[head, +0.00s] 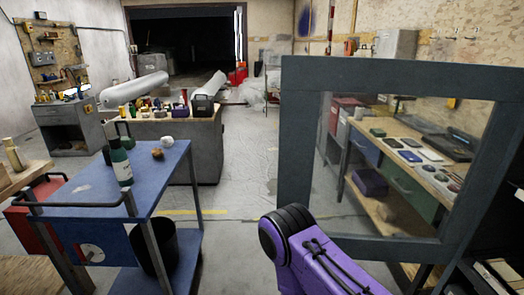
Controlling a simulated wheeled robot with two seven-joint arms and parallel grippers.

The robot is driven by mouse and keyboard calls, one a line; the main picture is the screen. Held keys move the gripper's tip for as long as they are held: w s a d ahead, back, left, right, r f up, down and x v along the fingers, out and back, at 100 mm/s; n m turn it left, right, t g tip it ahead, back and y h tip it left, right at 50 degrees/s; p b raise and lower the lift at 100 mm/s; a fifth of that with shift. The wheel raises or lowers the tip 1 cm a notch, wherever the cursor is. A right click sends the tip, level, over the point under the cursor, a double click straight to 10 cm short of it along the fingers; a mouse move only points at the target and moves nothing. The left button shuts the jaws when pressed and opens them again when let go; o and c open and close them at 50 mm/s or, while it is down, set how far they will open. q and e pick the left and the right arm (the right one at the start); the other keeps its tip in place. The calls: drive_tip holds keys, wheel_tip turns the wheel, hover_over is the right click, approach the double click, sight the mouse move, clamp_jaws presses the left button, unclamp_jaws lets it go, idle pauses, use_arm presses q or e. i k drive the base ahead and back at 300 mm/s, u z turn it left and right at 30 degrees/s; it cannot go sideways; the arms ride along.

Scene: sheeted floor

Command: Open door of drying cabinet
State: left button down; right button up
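A dark grey framed door (299,150) with a clear glass pane stands upright on the right side of the head view. I take it to be the drying cabinet's door. A dark structure at the far right edge may be the cabinet body, but it is mostly cut off, so how wide the door stands open cannot be told. A purple arm link of mine with a black joint rises from the bottom, in front of the door's lower left corner. Whether it touches the door cannot be told. Neither gripper shows.
A blue cart (158,180) with a green bottle (121,163) on it stands at the left. A workbench (388,205) with several items shows through the glass. A grey cabinet (200,145) with a cluttered top stands farther back. The sheeted floor (245,180) in the middle is clear.

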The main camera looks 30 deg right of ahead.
sight(303, 78)
drive_tip(key=z, duration=0.3)
drive_tip(key=i, duration=0.9)
drive_tip(key=z, duration=1.25)
drive_tip(key=i, duration=0.6)
drive_tip(key=z, duration=0.6)
